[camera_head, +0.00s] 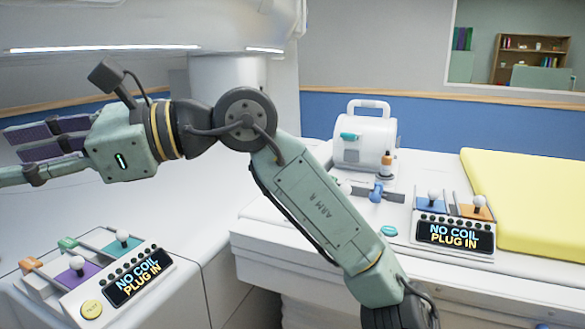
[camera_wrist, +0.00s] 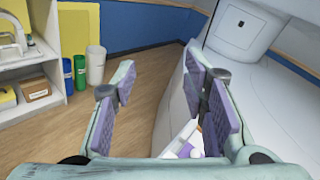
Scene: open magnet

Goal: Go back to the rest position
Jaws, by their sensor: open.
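My gripper (camera_wrist: 160,100) is open and empty in the wrist view, with purple pads facing each other. In the head view my gripper (camera_head: 38,155) is at the left edge, pointing left, held above the white counter and partly cut off by the frame. My arm stretches across the middle of the head view from the lower right. No object touches the fingers.
A control panel reading "NO COIL PLUG IN" (camera_head: 138,280) is at the lower left. A similar panel (camera_head: 455,235) is at the right, near a white coil with a handle (camera_head: 365,140) and a yellow pad (camera_head: 530,200). Bins (camera_wrist: 95,65) stand on the floor.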

